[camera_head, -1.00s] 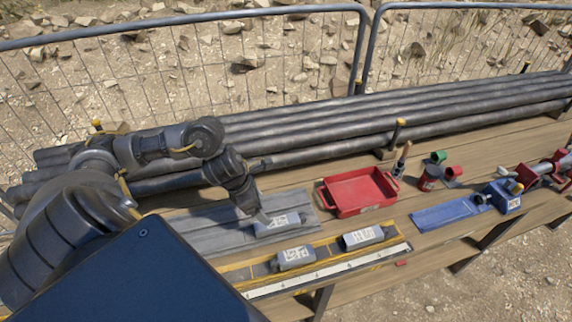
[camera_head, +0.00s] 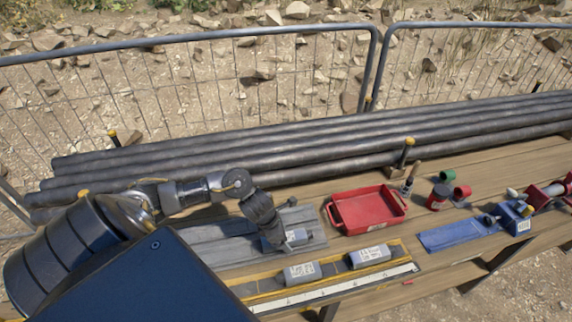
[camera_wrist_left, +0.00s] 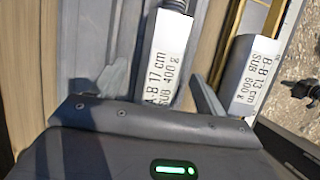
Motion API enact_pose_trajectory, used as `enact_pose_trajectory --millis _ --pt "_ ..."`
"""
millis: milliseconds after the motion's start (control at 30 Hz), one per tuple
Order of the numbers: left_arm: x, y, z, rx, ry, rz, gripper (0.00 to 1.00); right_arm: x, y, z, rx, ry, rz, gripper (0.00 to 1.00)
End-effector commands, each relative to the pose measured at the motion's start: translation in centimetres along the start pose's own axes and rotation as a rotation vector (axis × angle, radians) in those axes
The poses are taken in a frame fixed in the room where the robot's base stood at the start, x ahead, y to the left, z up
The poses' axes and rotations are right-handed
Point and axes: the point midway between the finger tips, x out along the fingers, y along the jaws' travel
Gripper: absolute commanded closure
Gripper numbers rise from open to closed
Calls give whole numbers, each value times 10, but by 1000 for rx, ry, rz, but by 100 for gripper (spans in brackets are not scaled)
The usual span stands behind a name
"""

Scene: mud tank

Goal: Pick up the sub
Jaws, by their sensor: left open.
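A grey block-shaped sub (camera_head: 298,237) with a white label lies on the grey ribbed mat (camera_head: 222,248), partly hidden by my left gripper (camera_head: 277,243) in the head view. In the left wrist view this sub (camera_wrist_left: 166,55) reads 17 cm, SUB 400 g. There my left gripper (camera_wrist_left: 161,88) is open, with one finger on each side of the label. I cannot tell whether the fingers touch it. Two similar subs, a left one (camera_head: 302,272) and a right one (camera_head: 370,256), lie in the yellow-edged rack. One sub (camera_wrist_left: 255,75) in the wrist view reads 13 cm, SUB 600 g.
A white measuring strip (camera_head: 340,288) runs along the rack's front. A red tray (camera_head: 368,210) stands right of the mat. Long dark pipes (camera_head: 300,145) lie behind, before a wire fence (camera_head: 230,85). A blue mat (camera_head: 455,234) and red and green fittings are at the right.

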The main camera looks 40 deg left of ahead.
Motion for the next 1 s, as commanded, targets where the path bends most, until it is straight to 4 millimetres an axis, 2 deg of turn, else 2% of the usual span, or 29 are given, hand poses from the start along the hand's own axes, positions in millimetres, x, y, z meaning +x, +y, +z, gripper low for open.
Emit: enact_pose_trajectory --millis 267,733,1000 --pt "3 0 0 2 0 1 26 0 1 -3 0 3 1 100" --pt "3 0 0 1 0 1 87 0 2 -6 1 7 2 100" --pt "2 1 1 2 -2 2 87 1 2 -6 1 8 2 100"
